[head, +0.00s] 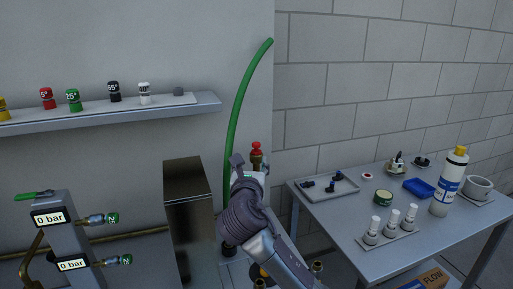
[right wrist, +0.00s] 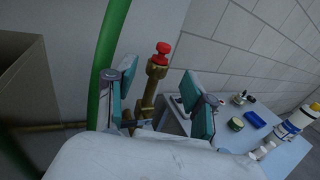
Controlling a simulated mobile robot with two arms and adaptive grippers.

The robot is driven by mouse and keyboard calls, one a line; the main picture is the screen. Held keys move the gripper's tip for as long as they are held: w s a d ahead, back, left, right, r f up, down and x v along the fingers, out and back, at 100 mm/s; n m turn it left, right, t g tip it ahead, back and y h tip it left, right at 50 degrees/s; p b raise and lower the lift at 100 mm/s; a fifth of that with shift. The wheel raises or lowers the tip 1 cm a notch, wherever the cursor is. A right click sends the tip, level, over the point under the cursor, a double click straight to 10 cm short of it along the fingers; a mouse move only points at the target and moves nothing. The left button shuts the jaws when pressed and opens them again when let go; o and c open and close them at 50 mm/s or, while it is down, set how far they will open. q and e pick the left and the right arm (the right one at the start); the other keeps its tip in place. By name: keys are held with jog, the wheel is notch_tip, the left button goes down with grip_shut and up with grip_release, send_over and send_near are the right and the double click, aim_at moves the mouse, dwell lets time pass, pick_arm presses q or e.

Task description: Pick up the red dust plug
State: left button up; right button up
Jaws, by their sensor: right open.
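The red dust plug (head: 256,146) sits on top of a brass fitting (head: 257,161) in the middle of the head view. In the right wrist view the plug (right wrist: 162,50) caps an upright, slightly tilted brass pipe (right wrist: 153,85). My right gripper (head: 250,168) is just in front of and below the plug in the head view. In the right wrist view its teal-padded fingers (right wrist: 159,73) are open, one on each side of the brass pipe in the picture, with nothing held. The plug shows beyond the fingertips. My left gripper is not in view.
A green hose (head: 240,95) rises close to the left of my right gripper. A brown metal box (head: 189,168) stands further left. A grey table (head: 337,222) on the right carries a tray (head: 345,184), white-capped bottles and other items. A wall shelf (head: 150,111) holds coloured caps.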

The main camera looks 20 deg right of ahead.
aim_at(256, 144)
jog(key=p+x, duration=0.1)
jog(key=x, duration=0.5)
jog(key=shift+w+d+r, duration=0.1)
jog(key=shift+r, duration=0.05)
jog(key=shift+w+d, duration=0.15)
jog(key=shift+w, duration=0.1)
jog(key=x, duration=0.1)
jog(key=p+x, duration=0.1)
jog(key=x, duration=0.2)
jog(key=shift+d+r+p, duration=0.1)
jog(key=shift+r+p, duration=0.15)
jog(key=shift+p, duration=0.1)
jog(key=shift+w+d+f, duration=0.15)
jog(key=shift+w, duration=0.3)
jog(key=shift+s, duration=0.1)
jog(key=shift+c, duration=0.8)
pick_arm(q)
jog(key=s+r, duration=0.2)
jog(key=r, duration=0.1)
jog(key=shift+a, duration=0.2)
pick_arm(e)
jog(key=c, duration=0.8)
